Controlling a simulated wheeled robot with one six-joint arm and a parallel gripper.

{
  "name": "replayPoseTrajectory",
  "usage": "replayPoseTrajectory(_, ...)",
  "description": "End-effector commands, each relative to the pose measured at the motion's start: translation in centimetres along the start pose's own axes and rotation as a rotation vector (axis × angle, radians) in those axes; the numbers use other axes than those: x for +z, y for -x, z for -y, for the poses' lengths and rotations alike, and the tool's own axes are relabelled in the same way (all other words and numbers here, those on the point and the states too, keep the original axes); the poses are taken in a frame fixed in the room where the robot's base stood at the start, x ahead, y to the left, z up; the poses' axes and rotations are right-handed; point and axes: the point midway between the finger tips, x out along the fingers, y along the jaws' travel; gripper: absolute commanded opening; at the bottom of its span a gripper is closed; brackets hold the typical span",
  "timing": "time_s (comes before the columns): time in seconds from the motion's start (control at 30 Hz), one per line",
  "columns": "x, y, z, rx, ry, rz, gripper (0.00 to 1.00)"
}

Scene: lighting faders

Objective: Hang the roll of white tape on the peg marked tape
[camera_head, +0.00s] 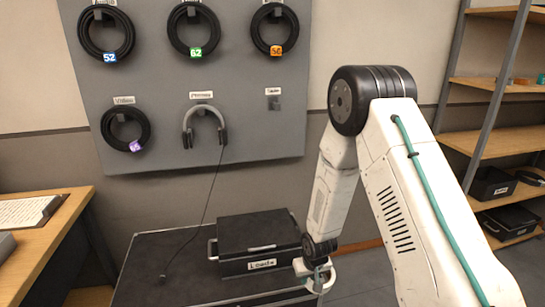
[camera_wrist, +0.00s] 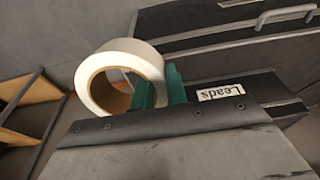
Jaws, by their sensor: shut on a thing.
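The roll of white tape (camera_wrist: 96,88) has a brown inner core and sits between the green fingertips of my gripper (camera_wrist: 158,88) in the wrist view. My gripper is shut on one side of the ring. In the head view my gripper (camera_head: 316,277) is low, by the right end of the black case, and part of the white roll (camera_head: 327,286) shows there. The empty peg (camera_head: 273,103) is at the right of the lower row on the grey board, under a small label (camera_head: 273,91) too small to read surely. The roll is well below it.
The grey board (camera_head: 180,85) carries several coiled black cables and headphones (camera_head: 204,124) with a dangling cord. A black case marked Leads (camera_head: 235,265) stands on a dark top below. A wooden desk (camera_head: 60,235) is left and shelves (camera_head: 510,145) are right.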

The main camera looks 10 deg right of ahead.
Motion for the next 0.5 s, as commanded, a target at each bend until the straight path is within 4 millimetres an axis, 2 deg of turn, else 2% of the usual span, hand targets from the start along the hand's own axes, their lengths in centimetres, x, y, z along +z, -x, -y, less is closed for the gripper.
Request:
replayPoseTrajectory(0.27, -3.3, 4.7, 1.2, -0.005, 0.012, -0.147, 0.00)
replayPoseTrajectory(0.37, -5.0, 7.1, 1.8, -0.008, 0.016, -0.214, 0.00)
replayPoseTrajectory(0.5, -7.8, 11.5, 2.7, -0.014, 0.022, -0.332, 0.00)
